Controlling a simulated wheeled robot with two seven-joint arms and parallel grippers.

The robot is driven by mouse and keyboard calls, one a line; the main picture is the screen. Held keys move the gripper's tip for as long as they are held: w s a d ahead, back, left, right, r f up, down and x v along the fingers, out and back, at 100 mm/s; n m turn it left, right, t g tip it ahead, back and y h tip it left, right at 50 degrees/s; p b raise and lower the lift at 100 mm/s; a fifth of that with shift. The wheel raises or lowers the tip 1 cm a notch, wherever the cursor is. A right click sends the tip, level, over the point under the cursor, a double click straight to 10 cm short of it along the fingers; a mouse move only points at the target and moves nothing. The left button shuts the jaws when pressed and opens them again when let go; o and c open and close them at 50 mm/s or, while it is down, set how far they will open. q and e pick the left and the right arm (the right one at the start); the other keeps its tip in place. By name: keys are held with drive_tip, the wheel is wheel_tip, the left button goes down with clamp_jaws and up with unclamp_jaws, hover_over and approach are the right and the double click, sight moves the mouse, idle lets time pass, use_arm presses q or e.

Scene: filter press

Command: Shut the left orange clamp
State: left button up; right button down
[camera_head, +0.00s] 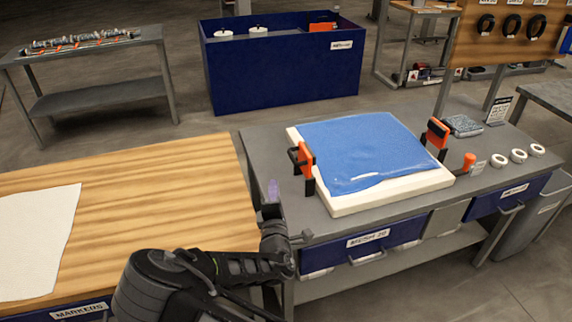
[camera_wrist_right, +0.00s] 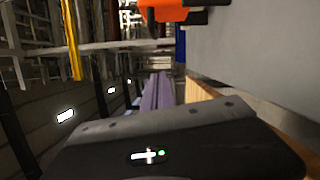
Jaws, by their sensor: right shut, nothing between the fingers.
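The left orange clamp (camera_head: 305,158) stands upright with black bars at the left edge of a white filter frame (camera_head: 345,207) covered by a blue sheet (camera_head: 365,150). Its orange part is raised, not lying over the frame. In the right wrist view an orange piece with black parts (camera_wrist_right: 172,10) shows at the top edge. My right gripper (camera_head: 273,188) has purple fingers pointing up; it is shut and empty, left of the clamp and apart from it. The fingers also show in the wrist view (camera_wrist_right: 157,92). My left gripper is not in view.
A right orange clamp (camera_head: 437,133) stands upright across the frame. The grey bench (camera_head: 262,150) also holds an orange-topped item (camera_head: 469,162) and white rings (camera_head: 518,156). A wooden table (camera_head: 130,190) with white cloth is at left.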

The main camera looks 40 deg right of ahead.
use_arm(q)
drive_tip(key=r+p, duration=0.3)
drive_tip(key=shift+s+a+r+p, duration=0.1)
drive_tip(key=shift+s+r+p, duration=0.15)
drive_tip(key=shift+p, duration=0.1)
use_arm(e)
drive_tip(key=w+d+r, duration=0.1)
drive_tip(key=w+d, duration=0.4)
drive_tip(key=d, duration=0.3)
drive_tip(key=shift+w+d, duration=0.15)
drive_tip(key=shift+w, duration=0.1)
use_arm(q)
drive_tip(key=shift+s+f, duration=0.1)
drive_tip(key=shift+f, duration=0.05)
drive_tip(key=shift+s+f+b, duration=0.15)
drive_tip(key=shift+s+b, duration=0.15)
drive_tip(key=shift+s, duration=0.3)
use_arm(e)
drive_tip(key=shift+d+r+m, duration=0.2)
drive_tip(key=shift+r+m, duration=0.05)
drive_tip(key=shift+m, duration=0.15)
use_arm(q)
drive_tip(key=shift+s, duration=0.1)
